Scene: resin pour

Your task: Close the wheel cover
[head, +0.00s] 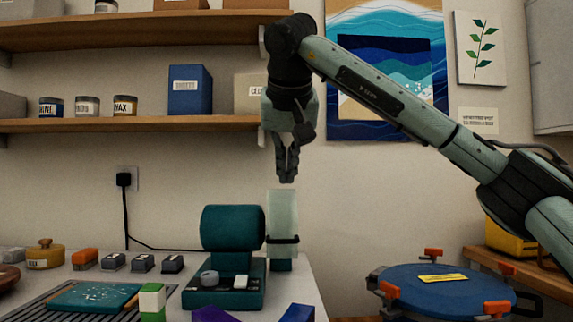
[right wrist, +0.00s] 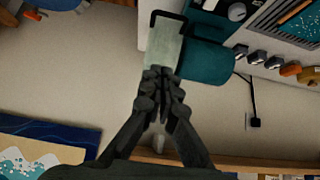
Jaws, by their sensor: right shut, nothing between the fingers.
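A teal bench machine (head: 226,290) stands on the white worktop, with a knob and a switch on its base. A teal rounded housing (head: 232,228) sits above the base; any wheel inside is hidden. A pale translucent panel (head: 282,213), which looks like the cover, stands upright at the housing's right side. My right gripper (head: 287,178) points down, shut and empty, just above the panel's top edge. In the right wrist view, the fingertips (right wrist: 162,72) overlap the end of the panel (right wrist: 164,45); I cannot tell whether they touch. My left gripper is out of view.
A green-and-white block (head: 152,302) and a teal tray (head: 92,297) lie left of the machine. Several small grey blocks line the worktop's back. A blue round lid (head: 435,290) with orange clamps is at the right. Shelves (head: 130,125) hang behind.

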